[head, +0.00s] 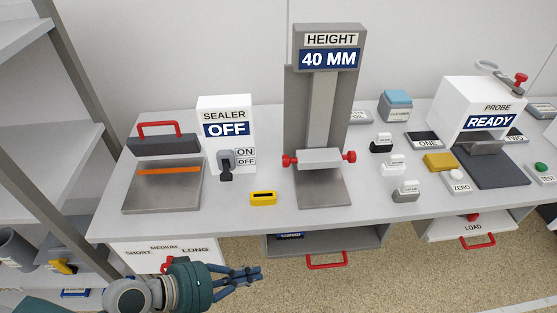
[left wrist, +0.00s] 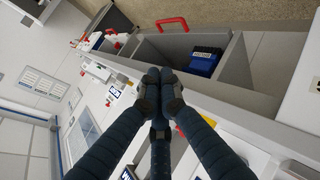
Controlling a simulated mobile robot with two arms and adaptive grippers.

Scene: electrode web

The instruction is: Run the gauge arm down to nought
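The height gauge (head: 333,100) stands upright on the bench, and its display (head: 331,59) reads 40 MM. Its gauge arm (head: 319,158) is a light grey block with a red knob at each end, low on the column and above the grey base plate (head: 323,191). My left gripper (head: 259,275) is in front of the bench, below its front edge, apart from the gauge. In the left wrist view the fingertips of my left gripper (left wrist: 158,78) are together with nothing between them. My right gripper is not in view.
The sealer (head: 161,190) and its OFF sign (head: 226,129) stand left of the gauge, with a yellow block (head: 263,198) between. Several small blocks and the probe station (head: 478,108) stand right. An open drawer (head: 326,249) with a red handle juts out below the gauge.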

